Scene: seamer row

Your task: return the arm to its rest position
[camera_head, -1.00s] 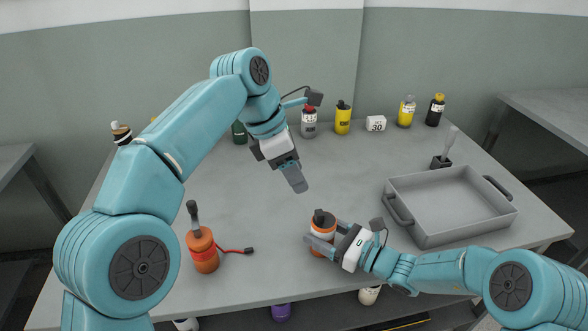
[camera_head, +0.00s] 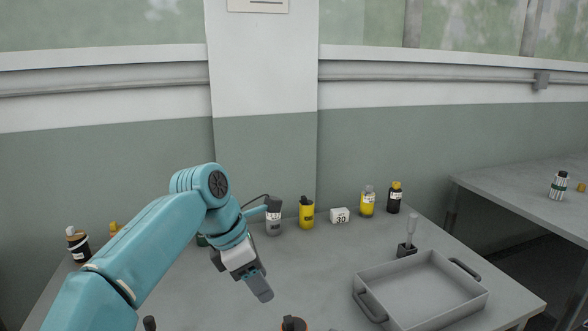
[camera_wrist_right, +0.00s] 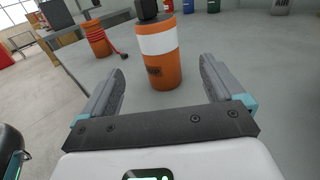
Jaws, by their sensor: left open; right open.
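My left gripper (camera_head: 259,285) hangs over the middle of the table (camera_head: 330,262), pointing down and to the right. It is open with nothing seen in it. My right gripper (camera_wrist_right: 161,82) shows only in the right wrist view. Its two fingers are spread apart. An orange bottle with a white band and a dark cap (camera_wrist_right: 160,62) stands upright just ahead of and between the fingertips, with a gap on both sides. In the head view only this bottle's dark top (camera_head: 293,323) shows at the bottom edge.
A grey tray with handles (camera_head: 425,312) stands at the right, beside a brush in a dark holder (camera_head: 407,249). Several bottles, including a yellow one (camera_head: 306,213), and a white "30" block (camera_head: 340,215) line the back. Another orange container (camera_wrist_right: 96,38) stands at the wrist view's left.

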